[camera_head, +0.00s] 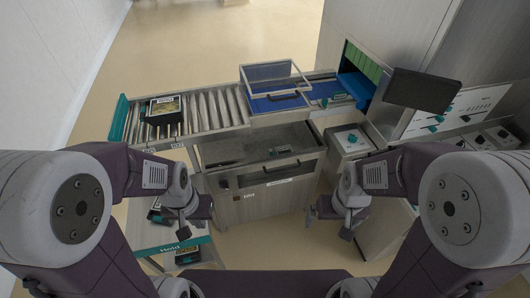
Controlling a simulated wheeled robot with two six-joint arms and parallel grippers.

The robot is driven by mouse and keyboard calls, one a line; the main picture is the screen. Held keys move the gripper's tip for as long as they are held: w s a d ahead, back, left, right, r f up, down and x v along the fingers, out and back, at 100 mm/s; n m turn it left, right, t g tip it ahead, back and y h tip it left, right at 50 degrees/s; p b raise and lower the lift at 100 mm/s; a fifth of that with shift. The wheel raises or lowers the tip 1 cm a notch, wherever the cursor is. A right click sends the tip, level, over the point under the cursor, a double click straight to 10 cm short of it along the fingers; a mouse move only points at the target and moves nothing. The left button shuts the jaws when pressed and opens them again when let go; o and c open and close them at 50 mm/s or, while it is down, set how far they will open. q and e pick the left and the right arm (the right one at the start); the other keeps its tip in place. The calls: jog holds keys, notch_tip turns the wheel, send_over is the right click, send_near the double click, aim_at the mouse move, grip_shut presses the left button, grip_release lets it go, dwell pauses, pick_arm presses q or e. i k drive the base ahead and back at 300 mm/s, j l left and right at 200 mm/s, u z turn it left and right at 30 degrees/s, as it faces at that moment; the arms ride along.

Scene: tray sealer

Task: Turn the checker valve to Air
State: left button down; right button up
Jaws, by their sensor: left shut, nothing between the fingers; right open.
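The checker valve cannot be told for certain at this size. A small teal knob (351,138) sits on a white plate on the low pedestal right of the middle. Teal handles (437,119) also stand on the sloped white panel (470,105) at the right; their lettering is too small to read. My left gripper (205,229) is shut and empty, low in front of the central cabinet's left side. My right gripper (330,222) is open and empty, low in front of the cabinet's right side. Both are well apart from the knobs.
A roller conveyor (215,110) carries a dark tray (163,109) at the left. A clear-lidded blue station (275,103) and a dark monitor (423,91) stand further right. The grey cabinet (262,205) fills the middle. A teal-edged "Hold" stand (168,246) is by my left gripper.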

aim_at(352, 138)
jog(key=i+z, duration=0.25)
jog(key=i, duration=0.85)
